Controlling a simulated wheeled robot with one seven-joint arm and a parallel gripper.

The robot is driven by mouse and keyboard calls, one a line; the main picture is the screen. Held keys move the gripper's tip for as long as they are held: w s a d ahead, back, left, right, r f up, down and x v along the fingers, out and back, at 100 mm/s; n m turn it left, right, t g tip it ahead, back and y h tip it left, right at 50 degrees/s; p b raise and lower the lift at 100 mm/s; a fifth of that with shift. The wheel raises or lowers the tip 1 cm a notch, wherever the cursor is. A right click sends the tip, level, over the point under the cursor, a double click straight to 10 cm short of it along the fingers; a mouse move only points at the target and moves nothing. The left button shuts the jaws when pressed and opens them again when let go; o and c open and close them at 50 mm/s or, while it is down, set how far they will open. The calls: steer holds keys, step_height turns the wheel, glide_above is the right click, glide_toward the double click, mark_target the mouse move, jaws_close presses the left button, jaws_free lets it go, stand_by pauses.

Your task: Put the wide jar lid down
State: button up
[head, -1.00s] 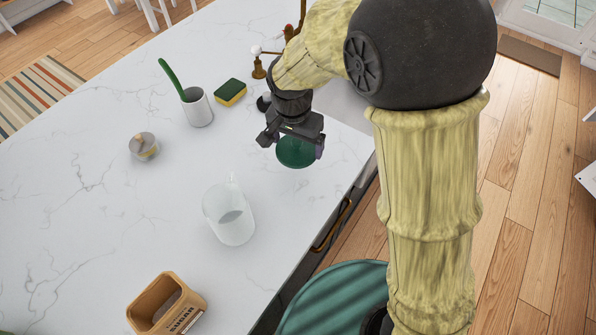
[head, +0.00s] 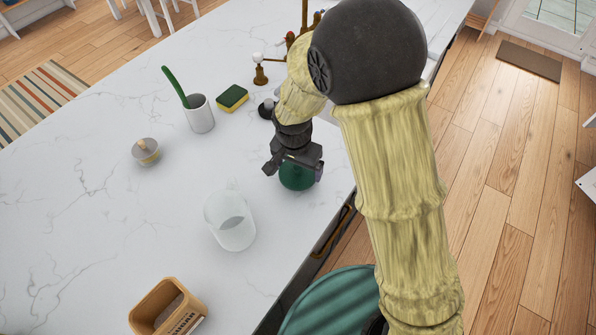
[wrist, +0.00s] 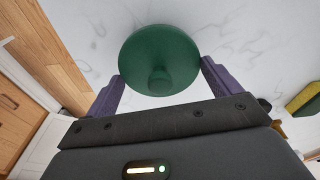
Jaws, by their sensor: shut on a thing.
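The wide jar lid (head: 298,180) is a round green disc, close above the counter near its right edge in the head view. My gripper (head: 294,170) is shut on it from above. In the wrist view, the lid (wrist: 160,50) sits between the purple fingers of my gripper (wrist: 161,75), with a round knob on its near side. The exact finger contact is hard to see. Whether the lid's underside touches the counter cannot be told.
On the white marble counter (head: 90,215) stand a clear glass jar (head: 230,222), a small knobbed lid or pot (head: 145,152), a cup with a green-handled brush (head: 199,114), a sponge (head: 232,98) and a wooden sugar box (head: 168,306). The counter around the lid is mostly free.

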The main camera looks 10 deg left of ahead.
mark_target(298, 173)
steer(key=shift+f, duration=1.45)
steer(key=shift+f, duration=0.2)
steer(key=o, duration=0.7)
steer(key=shift+r, duration=0.15)
step_height(298, 173, up, 12)
steer(key=s, duration=0.1)
steer(key=shift+s+a+b, duration=0.15)
steer(key=shift+s+b, duration=0.05)
steer(key=shift+b, duration=0.1)
